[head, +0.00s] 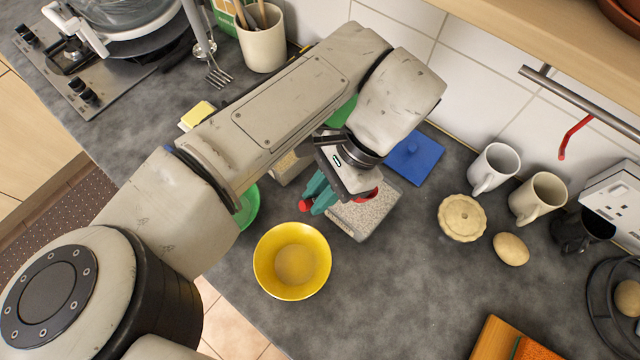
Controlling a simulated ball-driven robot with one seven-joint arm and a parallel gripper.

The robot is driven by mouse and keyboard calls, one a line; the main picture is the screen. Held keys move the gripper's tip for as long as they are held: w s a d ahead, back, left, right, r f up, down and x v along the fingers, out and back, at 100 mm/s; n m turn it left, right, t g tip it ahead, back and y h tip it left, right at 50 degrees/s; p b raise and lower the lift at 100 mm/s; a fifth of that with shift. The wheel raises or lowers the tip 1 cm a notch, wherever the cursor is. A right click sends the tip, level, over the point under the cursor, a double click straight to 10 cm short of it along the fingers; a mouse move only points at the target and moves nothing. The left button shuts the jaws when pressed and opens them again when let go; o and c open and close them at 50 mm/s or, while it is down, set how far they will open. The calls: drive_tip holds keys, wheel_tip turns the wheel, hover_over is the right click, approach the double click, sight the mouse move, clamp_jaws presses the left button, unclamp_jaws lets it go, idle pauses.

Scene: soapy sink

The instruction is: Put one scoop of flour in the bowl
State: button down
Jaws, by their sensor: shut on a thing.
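The yellow bowl (263,270) stands on the grey counter below my gripper in the picture. A paler round patch lies at its bottom; I cannot tell whether it is flour or the bowl's base. My gripper (316,196), with teal fingers, is above and to the right of the bowl, pointing down. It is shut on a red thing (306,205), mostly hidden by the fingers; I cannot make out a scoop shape. A beige container (291,168) shows partly behind my arm; its contents are hidden, so I cannot tell if it holds flour.
A grey speckled block (364,216) lies just right of my gripper. A blue flat item (414,158), a pie (462,217), a potato-like item (511,249) and mugs (494,168) stand right.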

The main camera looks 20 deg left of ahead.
wheel_tip(320, 180, down, 3)
drive_tip(key=shift+r+b, duration=0.2)
drive_tip(key=shift+b, duration=1)
wheel_tip(320, 180, down, 4)
drive_tip(key=w+d+b, duration=0.1)
drive_tip(key=b, duration=0.4)
wheel_tip(320, 180, up, 7)
drive_tip(key=p, duration=0.7)
drive_tip(key=shift+f, duration=0.1)
drive_tip(key=shift+s+a+f+t+h+p, duration=0.1)
drive_tip(key=shift+s+a+t+h+p, duration=0.2)
drive_tip(key=shift+s+a+t+h, duration=0.3)
drive_tip(key=shift+s+a+r+t+h, duration=0.1)
drive_tip(key=shift+s+a+t+h, duration=0.2)
drive_tip(key=shift+t+h, duration=0.25)
drive_tip(key=shift+s+a+r+t+h, duration=0.1)
drive_tip(key=shift+s+a+t+h, duration=0.15)
drive_tip(key=shift+t+h, duration=0.3)
